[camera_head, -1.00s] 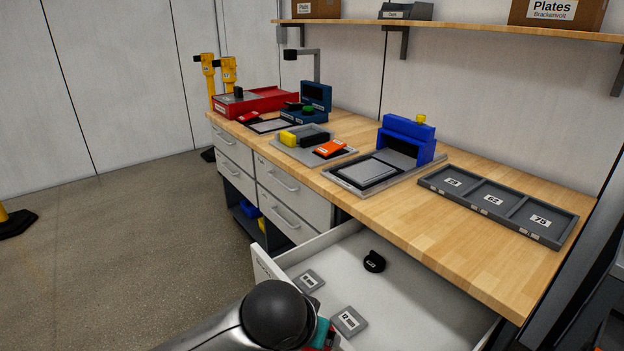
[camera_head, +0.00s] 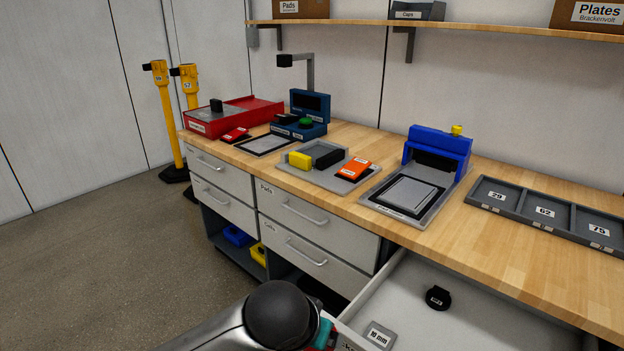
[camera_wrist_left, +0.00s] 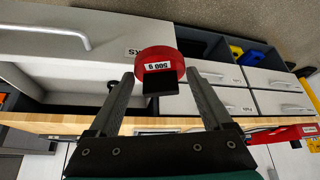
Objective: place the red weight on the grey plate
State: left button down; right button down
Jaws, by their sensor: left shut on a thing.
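The red weight (camera_wrist_left: 160,64), a round disc labelled 500 g with a black knob (camera_wrist_left: 160,84), shows in the left wrist view. My left gripper (camera_wrist_left: 160,80) is shut on the knob, a finger at each side, with the disc beyond the fingertips. In the head view my left arm hides most of the gripper and the weight. Several grey surfaces could be the grey plate: the top of the red unit (camera_head: 222,117) at the bench's far left, or the plate (camera_head: 405,195) before the blue press; I cannot tell which. My right gripper is not in view.
An open drawer (camera_head: 470,325) holds a black round piece (camera_head: 438,297) and a plate marked 10 mm (camera_head: 379,338). A grey tray (camera_head: 300,168) with yellow, black and orange blocks stands mid-bench. A compartment tray (camera_head: 545,212) is at right. A shelf (camera_head: 450,28) hangs above.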

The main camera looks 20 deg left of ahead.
aim_at(316, 153)
jog(key=i+j+z, duration=0.1)
jog(key=j, duration=0.3)
jog(key=i+j+z, duration=0.1)
jog(key=j, duration=0.3)
jog(key=i+j, duration=0.1)
jog(key=j, duration=0.35)
jog(key=i+j+z, duration=0.15)
jog(key=j, duration=0.25)
